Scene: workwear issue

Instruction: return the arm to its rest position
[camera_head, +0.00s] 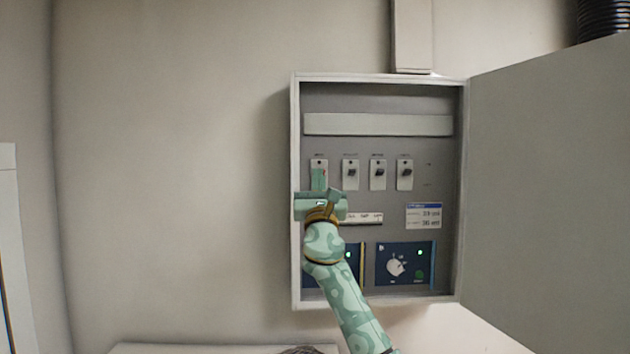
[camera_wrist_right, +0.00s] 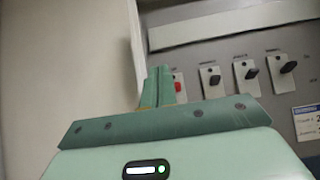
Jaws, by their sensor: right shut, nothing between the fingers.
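My right arm, pale green with a patterned sleeve, reaches up from the bottom of the head view to an open wall cabinet. My right gripper (camera_head: 319,180) is shut and empty, its fingers pointing up in front of the leftmost switch of a row. In the right wrist view the closed fingers (camera_wrist_right: 158,86) stand just left of that switch, which shows a red part (camera_wrist_right: 179,86). Whether the fingers touch it I cannot tell. My left gripper is not in view.
The grey cabinet (camera_head: 296,130) has its door (camera_head: 550,170) swung open to the right. Dark toggle switches (camera_head: 377,172) sit right of my gripper. Below is a blue panel with a white knob (camera_head: 396,266); my arm partly hides another panel. Bare wall (camera_head: 170,180) lies to the left.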

